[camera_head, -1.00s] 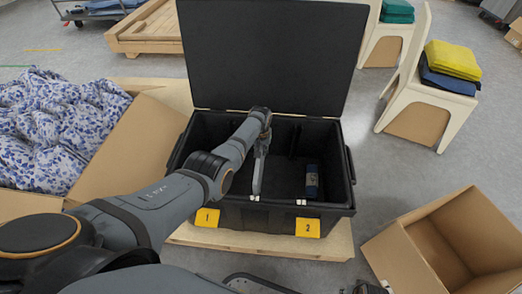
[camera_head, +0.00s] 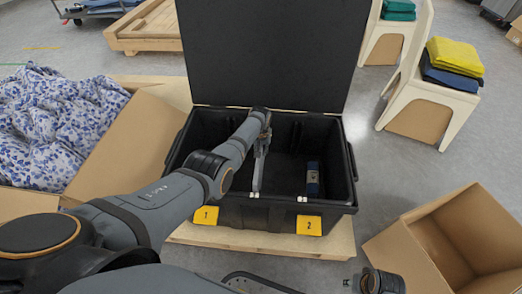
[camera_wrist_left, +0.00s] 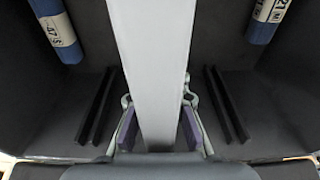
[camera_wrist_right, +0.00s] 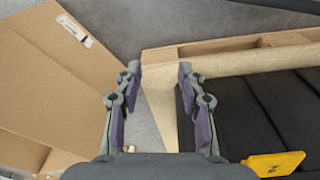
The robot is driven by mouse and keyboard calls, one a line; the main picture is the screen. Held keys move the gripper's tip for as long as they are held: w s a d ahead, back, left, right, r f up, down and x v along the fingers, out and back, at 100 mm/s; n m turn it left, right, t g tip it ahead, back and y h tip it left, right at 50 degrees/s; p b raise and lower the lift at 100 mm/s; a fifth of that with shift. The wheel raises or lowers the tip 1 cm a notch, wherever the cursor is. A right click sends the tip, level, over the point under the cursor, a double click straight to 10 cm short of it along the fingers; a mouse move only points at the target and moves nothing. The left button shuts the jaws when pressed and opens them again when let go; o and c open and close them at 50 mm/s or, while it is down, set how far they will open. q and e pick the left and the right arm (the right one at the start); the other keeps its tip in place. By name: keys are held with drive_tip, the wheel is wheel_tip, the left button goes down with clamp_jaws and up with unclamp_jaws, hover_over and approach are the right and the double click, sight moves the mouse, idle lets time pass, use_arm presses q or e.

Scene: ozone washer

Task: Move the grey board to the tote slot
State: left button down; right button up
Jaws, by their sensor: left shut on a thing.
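The black tote (camera_head: 345,205) stands open with its lid (camera_head: 275,55) raised at the back. My left gripper (camera_head: 263,143) is inside the tote, shut on the upper end of the thin grey board (camera_head: 259,172). In the left wrist view the board (camera_wrist_left: 152,70) runs edgewise between the two fingers (camera_wrist_left: 158,130). Dark paired rails (camera_wrist_left: 97,105) show to the left of the board and more rails (camera_wrist_left: 226,105) to its right. The board's lower edge is hidden, so its seating cannot be told. My right gripper (camera_wrist_right: 158,80) is open and empty, outside the tote.
A blue roll (camera_head: 312,180) stands in the tote's right part; another (camera_wrist_left: 60,30) shows at left in the left wrist view. Yellow labels 1 (camera_head: 206,216) and 2 (camera_head: 309,225) mark the front. An open cardboard box (camera_head: 400,255) is front right; a box of patterned cloth (camera_head: 125,145) is left.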

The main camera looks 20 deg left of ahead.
use_arm(q)
wheel_tip(320, 180, down, 6)
drive_tip(key=b, duration=0.6)
drive_tip(key=shift+f, duration=0.25)
use_arm(e)
drive_tip(key=a, duration=0.1)
drive_tip(key=a+r+t, duration=0.1)
drive_tip(key=a+t+y, duration=0.1)
drive_tip(key=shift+w+a+r, duration=0.1)
drive_tip(key=shift+w+r, duration=0.2)
drive_tip(key=shift+r, duration=0.05)
use_arm(q)
drive_tip(key=c, duration=1.3)
unclamp_jaws()
drive_tip(key=shift+o, duration=0.2)
